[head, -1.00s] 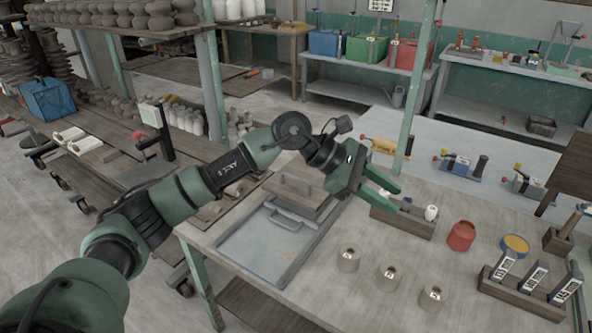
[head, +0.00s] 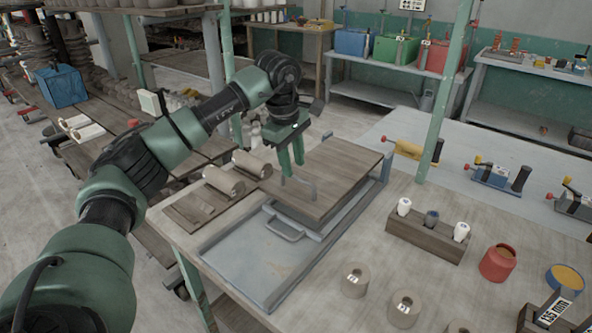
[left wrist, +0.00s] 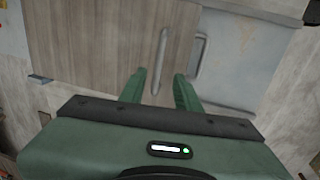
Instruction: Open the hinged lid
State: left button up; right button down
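The lid (head: 345,165) is a flat brown wooden panel with a thin metal bar handle (head: 300,190) near its front-left edge. It lies flat over the back part of a grey metal tray (head: 240,255). The left wrist view also shows the lid (left wrist: 95,45) and its upright bar handle (left wrist: 160,60). My left gripper (head: 291,168) points down just above the handle. In the left wrist view its two fingers (left wrist: 161,76) are apart, with the handle lined up between them and nothing visibly gripped. My right gripper is not in view.
The grey tray has its own handle (head: 284,228) in front of the lid. Clay rolls (head: 222,180) lie on boards to the left. A wooden rack (head: 425,240) with small bottles, a red pot (head: 498,262) and clay cylinders (head: 355,280) stand to the right. A green post (head: 445,95) rises behind.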

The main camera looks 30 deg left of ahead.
aim_at(296, 177)
pick_arm(q)
jog(key=f, duration=0.1)
jog(key=w+f, duration=0.1)
jog(key=shift+f, duration=0.7)
jog(key=c, duration=0.7)
grip_shut()
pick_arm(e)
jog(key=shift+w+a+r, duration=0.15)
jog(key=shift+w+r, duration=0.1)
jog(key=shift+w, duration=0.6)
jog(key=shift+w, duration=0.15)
